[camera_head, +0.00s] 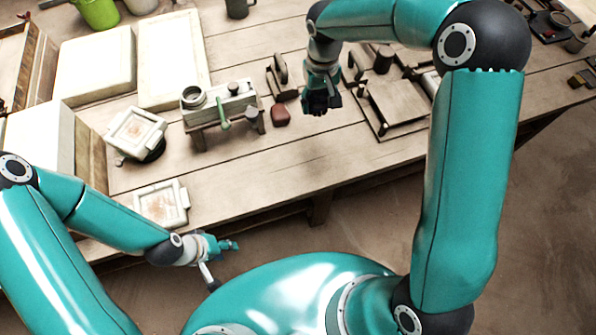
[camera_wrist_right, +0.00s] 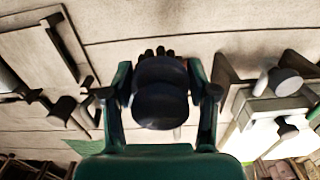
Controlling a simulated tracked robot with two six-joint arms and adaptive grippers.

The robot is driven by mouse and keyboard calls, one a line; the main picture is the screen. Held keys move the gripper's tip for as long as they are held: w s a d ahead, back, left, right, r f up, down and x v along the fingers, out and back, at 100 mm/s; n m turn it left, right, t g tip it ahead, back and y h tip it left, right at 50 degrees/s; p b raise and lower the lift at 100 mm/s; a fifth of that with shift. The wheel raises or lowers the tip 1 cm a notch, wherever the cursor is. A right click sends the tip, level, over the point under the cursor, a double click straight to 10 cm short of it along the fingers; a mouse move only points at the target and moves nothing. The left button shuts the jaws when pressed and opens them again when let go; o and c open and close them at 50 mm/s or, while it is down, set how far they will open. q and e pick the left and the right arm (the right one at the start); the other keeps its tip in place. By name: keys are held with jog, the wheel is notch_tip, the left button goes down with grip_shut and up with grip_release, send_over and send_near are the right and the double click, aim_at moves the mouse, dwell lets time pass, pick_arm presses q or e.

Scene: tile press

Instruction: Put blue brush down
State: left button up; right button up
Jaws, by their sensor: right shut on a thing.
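My right gripper (camera_head: 321,100) is over the workbench, near the middle of the head view. In the right wrist view its two fingers (camera_wrist_right: 160,98) are shut on a dark navy rounded thing, which I take to be the blue brush (camera_wrist_right: 160,108). Dark tufts like bristles show at its far end. In the head view the brush is hardly told apart from the dark fingertips. Whether it touches the bench is unclear. My left gripper (camera_head: 226,246) is low, in front of the bench's near edge; its jaw state is not clear and I see nothing held.
A dark red lump (camera_head: 280,115) lies just left of the right gripper. Further left stands a press-like device (camera_head: 222,104) with a green handle. A wooden frame (camera_head: 395,105) lies to the right. White tile moulds (camera_head: 163,203) sit at left. The bench front (camera_head: 300,165) is bare.

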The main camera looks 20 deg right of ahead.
jog(key=shift+a, duration=0.2)
jog(key=shift+w+a, duration=0.1)
jog(key=shift+a, duration=0.25)
jog(key=s+a+n+b, duration=0.3)
jog(key=n+b, duration=0.1)
jog(key=b, duration=0.3)
notch_tip(320, 180, up, 2)
jog(key=n+b, duration=0.6)
send_over(300, 180)
jog(key=shift+r, duration=0.15)
notch_tip(300, 180, down, 19)
jog(key=shift+f+b, duration=0.1)
jog(key=shift+b, duration=0.9)
jog(key=shift+f, duration=0.1)
